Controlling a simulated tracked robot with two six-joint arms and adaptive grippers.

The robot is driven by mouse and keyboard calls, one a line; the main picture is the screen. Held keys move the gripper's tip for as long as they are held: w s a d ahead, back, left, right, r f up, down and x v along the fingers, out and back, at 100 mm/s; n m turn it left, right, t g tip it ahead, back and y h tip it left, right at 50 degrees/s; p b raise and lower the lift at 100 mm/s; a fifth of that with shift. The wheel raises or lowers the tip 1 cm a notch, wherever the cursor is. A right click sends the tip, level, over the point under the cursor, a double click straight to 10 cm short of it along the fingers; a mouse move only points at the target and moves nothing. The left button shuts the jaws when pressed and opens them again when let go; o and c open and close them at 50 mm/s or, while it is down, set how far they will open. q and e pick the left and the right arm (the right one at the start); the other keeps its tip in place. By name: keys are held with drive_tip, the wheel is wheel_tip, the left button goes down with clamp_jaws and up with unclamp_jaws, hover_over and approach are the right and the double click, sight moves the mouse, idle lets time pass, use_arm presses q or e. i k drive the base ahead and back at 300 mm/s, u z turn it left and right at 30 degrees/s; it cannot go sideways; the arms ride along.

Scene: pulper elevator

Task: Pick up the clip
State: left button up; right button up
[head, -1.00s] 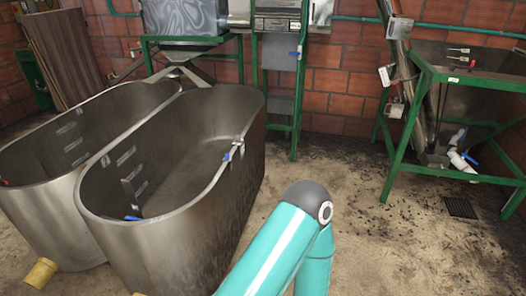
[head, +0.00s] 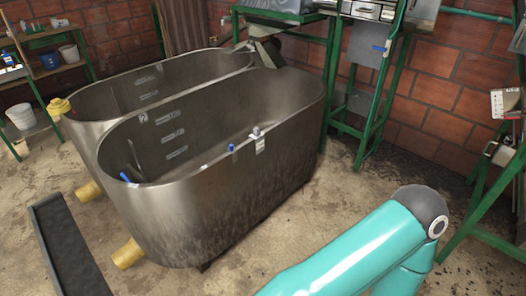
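A small metal fitting with a pale tag (head: 258,141) sits on the near rim of the front steel tank (head: 215,205); it may be the clip, but it is too small to tell. A small blue piece (head: 231,148) is beside it on the same rim. Another blue piece (head: 125,177) shows at the tank's left end. Neither of my grippers is in view. A teal link of one of my arms shows at the lower right.
A second steel tank (head: 90,104) stands behind the front one. Yellow outlets (head: 127,254) stick out low at the left. A dark trough (head: 66,250) lies on the floor. Green frames (head: 338,85) stand behind and at right. Shelves (head: 32,85) stand at left. Floor before the tank is clear.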

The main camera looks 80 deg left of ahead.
sight(231, 149)
drive_tip(key=z, duration=0.45)
drive_tip(key=i, duration=0.35)
drive_tip(key=u, duration=2.3)
drive_tip(key=i, duration=0.25)
drive_tip(key=u, duration=1.95)
drive_tip(key=k, duration=0.65)
drive_tip(key=u, duration=0.35)
drive_tip(key=i, duration=1.85)
drive_tip(key=z, duration=0.45)
